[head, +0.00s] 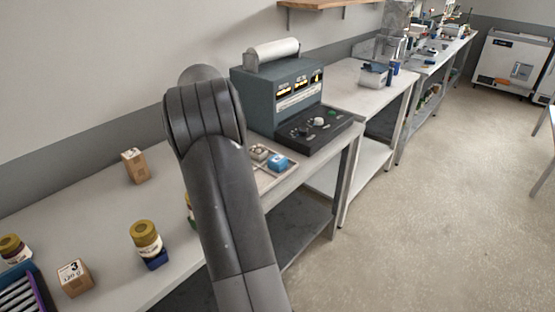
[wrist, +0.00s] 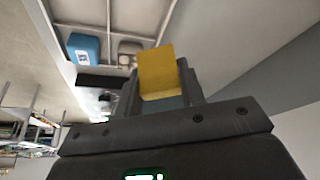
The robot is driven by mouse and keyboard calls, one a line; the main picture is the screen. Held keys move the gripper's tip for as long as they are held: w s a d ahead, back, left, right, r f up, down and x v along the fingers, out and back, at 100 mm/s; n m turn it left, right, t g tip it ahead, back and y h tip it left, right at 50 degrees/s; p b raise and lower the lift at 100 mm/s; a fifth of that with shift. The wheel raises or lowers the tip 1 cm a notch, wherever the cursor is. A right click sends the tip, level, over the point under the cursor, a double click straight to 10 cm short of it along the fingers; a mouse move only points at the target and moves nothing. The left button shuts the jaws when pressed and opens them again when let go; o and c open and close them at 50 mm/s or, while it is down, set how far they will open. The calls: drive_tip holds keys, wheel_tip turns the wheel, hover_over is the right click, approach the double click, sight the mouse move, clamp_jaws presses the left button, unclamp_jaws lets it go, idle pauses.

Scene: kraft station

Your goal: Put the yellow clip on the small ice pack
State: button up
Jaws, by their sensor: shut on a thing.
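My gripper (wrist: 163,88) is shut on the yellow clip (wrist: 157,72), which stands out between the two fingers in the wrist view. In that view a divided tray (wrist: 107,18) lies beyond the clip. A blue block-like item with a white label (wrist: 84,48), perhaps the small ice pack, sits in one compartment. It also shows in the head view (head: 278,162), right of my arm. The clip looks apart from it. In the head view my arm hides the gripper and the clip.
Small beige items (head: 259,152) share the tray. A dark grey machine (head: 285,95) with a control panel stands behind it. Left of my arm are a yellow-lidded jar (head: 146,238), cardboard boxes (head: 75,278) and a blue rack (head: 22,290). The bench between them is clear.

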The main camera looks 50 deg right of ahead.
drive_tip(key=s+d+r+m+g, duration=0.1)
drive_tip(key=s+d+m, duration=0.2)
drive_tip(key=s+d, duration=0.65)
drive_tip(key=s+d+r+m+g, duration=0.1)
drive_tip(key=s+d+m, duration=0.2)
drive_tip(key=s+d, duration=0.7)
approach(281, 156)
drive_tip(key=shift+d+f+h, duration=0.3)
drive_tip(key=shift+d+f, duration=0.4)
drive_tip(key=shift+f, duration=0.1)
drive_tip(key=shift+w+f, duration=0.1)
drive_tip(key=shift+f, duration=1.85)
drive_tip(key=shift+f, duration=0.15)
drive_tip(key=o, duration=1)
drive_tip(key=shift+c, duration=0.2)
